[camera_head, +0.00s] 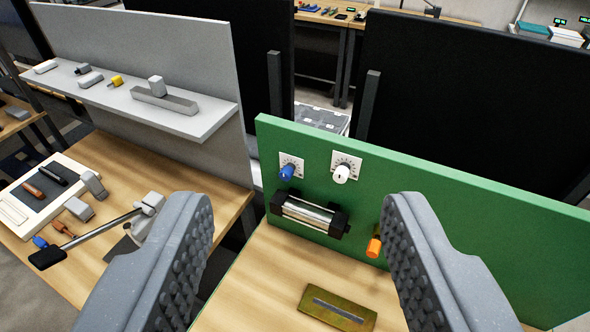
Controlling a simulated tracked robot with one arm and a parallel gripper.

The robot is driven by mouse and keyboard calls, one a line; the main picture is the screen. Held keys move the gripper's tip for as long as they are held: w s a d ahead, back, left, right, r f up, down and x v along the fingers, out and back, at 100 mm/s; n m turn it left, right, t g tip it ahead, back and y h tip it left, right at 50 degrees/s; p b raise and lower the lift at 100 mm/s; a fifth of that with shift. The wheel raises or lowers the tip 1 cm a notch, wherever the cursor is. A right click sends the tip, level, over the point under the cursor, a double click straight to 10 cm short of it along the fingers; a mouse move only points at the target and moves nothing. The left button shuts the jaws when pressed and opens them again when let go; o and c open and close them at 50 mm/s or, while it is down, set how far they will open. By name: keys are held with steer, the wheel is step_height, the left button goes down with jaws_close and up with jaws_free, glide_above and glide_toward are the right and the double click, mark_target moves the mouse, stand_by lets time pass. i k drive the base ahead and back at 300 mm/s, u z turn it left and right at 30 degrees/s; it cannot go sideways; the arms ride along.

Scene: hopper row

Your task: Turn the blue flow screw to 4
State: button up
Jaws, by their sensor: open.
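The blue flow screw (287,172) sticks out from a white dial plate (297,162) on the upright green panel (400,185). The scale marks on the plate are too small to read, so its setting cannot be told. A white screw (341,173) with its own dial plate (352,161) sits just to the right. My gripper (300,245) is open and empty, its two grey studded fingers apart in the foreground. The blue screw shows in the gap between the fingers, beyond them, and nothing touches it.
Below the screws a clear cylinder with black ends (308,214) is on the panel. An orange knob (374,247) is partly beside the right finger. A brass slotted plate (337,307) lies on the wooden bench. At left are a grey shelf (205,122) and a tool tray (62,160).

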mark_target(285, 175)
steer(key=k, duration=1.25)
steer(key=u, duration=0.45)
steer(key=i, duration=1.95)
steer(key=z, duration=0.7)
